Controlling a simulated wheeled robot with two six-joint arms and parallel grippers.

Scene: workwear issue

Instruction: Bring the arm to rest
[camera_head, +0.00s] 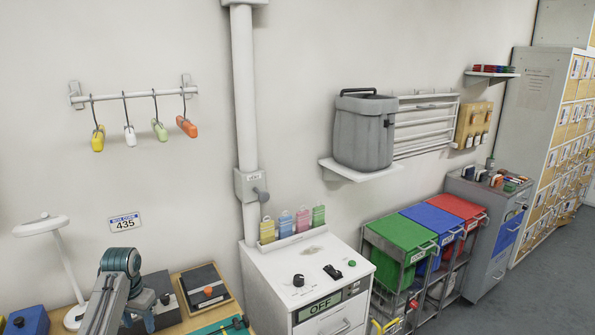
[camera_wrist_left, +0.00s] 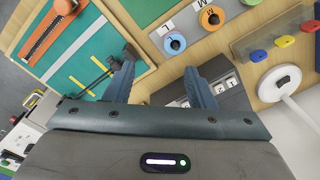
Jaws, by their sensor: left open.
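A dark box with pale switches (camera_wrist_left: 225,85) lies below and beside the right finger. A green mat (camera_wrist_left: 82,50) lies on the table beyond the left finger. My right gripper is in neither view.
A white lamp (camera_head: 45,226) stands close left of my arm. A blue box (camera_head: 27,321) and a black tray (camera_head: 205,288) are on the table. The white cabinet (camera_head: 300,262) stands to the right. Hooks with coloured tags (camera_head: 130,133) hang above, with free air between.

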